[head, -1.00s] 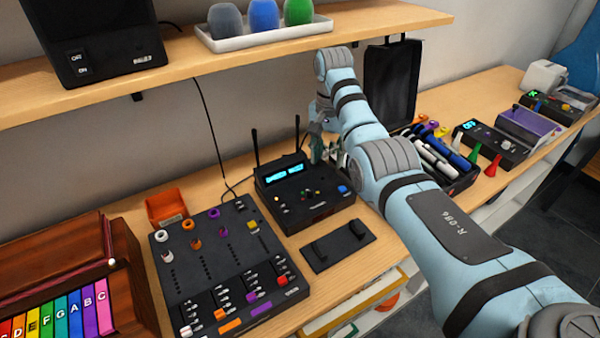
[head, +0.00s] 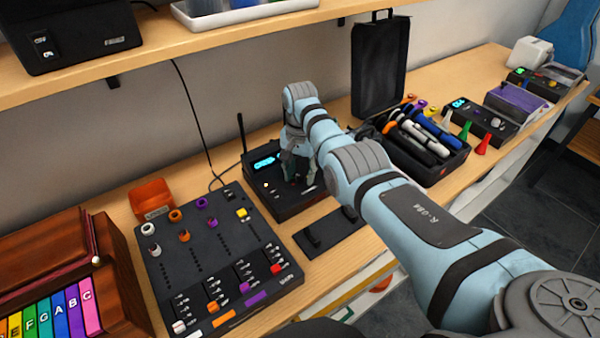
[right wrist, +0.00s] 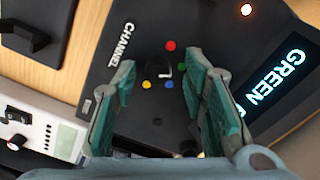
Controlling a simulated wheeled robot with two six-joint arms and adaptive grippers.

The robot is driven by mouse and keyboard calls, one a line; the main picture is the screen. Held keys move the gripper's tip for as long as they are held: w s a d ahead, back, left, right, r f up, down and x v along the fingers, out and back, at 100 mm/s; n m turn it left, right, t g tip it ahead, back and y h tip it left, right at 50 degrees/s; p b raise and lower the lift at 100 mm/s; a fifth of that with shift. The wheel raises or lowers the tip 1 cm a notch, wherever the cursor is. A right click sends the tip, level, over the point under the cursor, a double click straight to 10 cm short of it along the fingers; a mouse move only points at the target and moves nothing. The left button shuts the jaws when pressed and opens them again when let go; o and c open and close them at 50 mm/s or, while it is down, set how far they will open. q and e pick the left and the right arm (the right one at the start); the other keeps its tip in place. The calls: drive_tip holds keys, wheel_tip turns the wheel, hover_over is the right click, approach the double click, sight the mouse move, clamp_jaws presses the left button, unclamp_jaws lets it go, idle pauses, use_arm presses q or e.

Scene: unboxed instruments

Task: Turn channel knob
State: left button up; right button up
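The black receiver box (head: 285,212) with a lit cyan display and an upright antenna stands on the bench in the head view, partly hidden by my right gripper (head: 298,172). In the right wrist view, its top panel shows the word CHANNEL, and the black channel knob (right wrist: 158,69) with a white mark is ringed by red, green, blue and yellow dots. The display (right wrist: 272,87) reads GREEN, with the rest hidden. My right gripper (right wrist: 160,76) is open, its teal-padded fingers on either side of the knob, apart from it. My left gripper is not in view.
A mixer panel (head: 205,262) stands left of the receiver, and a flat black plate (head: 330,233) lies in front of it. A black bin of markers (head: 425,145) is to the right. A shelf (head: 240,33) overhangs behind.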

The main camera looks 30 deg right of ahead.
drive_tip(key=shift+s+r, duration=0.1)
drive_tip(key=shift+r, duration=0.05)
drive_tip(key=shift+s, duration=0.1)
drive_tip(key=shift+c, duration=1.3)
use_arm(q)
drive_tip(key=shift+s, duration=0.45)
use_arm(e)
clamp_jaws()
